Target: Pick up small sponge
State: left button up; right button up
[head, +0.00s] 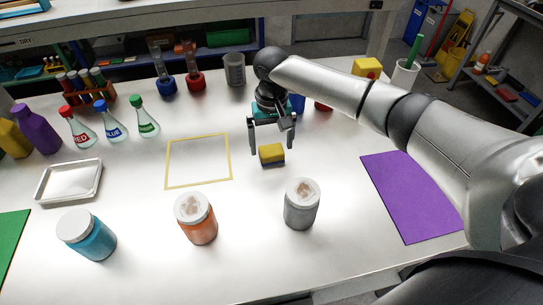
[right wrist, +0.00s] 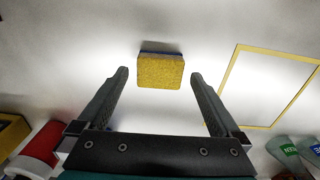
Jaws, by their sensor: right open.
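The small sponge (head: 272,154), yellow with a dark blue layer, lies on the white table near the middle. It also shows in the right wrist view (right wrist: 160,71), ahead of the fingertips and centred between them. My right gripper (head: 271,150) is open and points down over the sponge, one finger to each side of it in the head view. In the right wrist view the open fingers (right wrist: 159,76) hold nothing, and no contact with the sponge shows. My left gripper is not in view.
A yellow square outline (head: 230,160) lies left of the sponge. A grey-filled jar (head: 301,205) and an orange jar (head: 197,220) stand in front. A purple mat (head: 410,195) lies at right. A beaker (head: 234,70) and flasks stand behind. The table around the sponge is clear.

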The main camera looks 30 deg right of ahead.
notch_tip(320, 180, down, 3)
jog(key=shift+w+r+b, duration=0.1)
jog(key=shift+r+b, duration=0.1)
jog(key=shift+b, duration=0.1)
jog(key=shift+f, duration=0.15)
jog(key=shift+c, duration=0.4)
jog(key=c, duration=1.1)
notch_tip(320, 180, up, 10)
jog(key=p, duration=0.3)
jog(key=shift+f, duration=0.1)
jog(key=shift+c, duration=0.2)
notch_tip(320, 180, up, 9)
jog(key=p, duration=0.2)
send_over(271, 149)
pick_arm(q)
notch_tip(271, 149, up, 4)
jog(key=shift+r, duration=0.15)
pick_arm(e)
jog(key=shift+r, duration=0.7)
